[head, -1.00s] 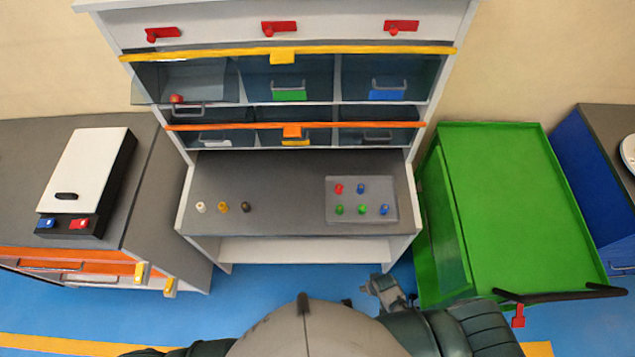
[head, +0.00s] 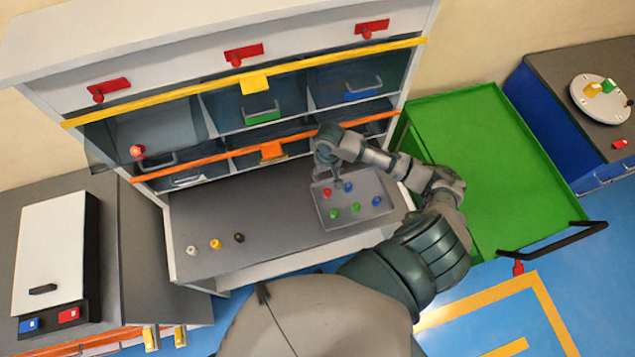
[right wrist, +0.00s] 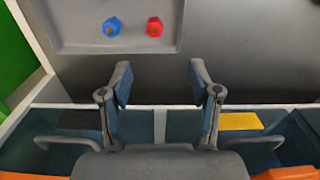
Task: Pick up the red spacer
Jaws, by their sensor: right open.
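The red spacer (head: 327,193) stands on a grey tray (head: 350,222) at the right of the workbench, beside a blue spacer (head: 348,187). In the right wrist view the red spacer (right wrist: 154,27) is just above the gap between the fingers, with the blue one (right wrist: 112,27) to its left. My right gripper (right wrist: 160,80) is open and empty, apart from the spacer. In the head view the right gripper (head: 335,178) hangs over the tray's back edge, close to the red spacer. My left gripper is not in view.
Two green spacers (head: 355,207) and another blue one stand on the tray's front part. White, yellow and black spacers (head: 215,244) stand at the bench's left. Shelf bins with an orange rail (head: 271,151) are right behind the gripper. A green cart (head: 480,150) stands to the right.

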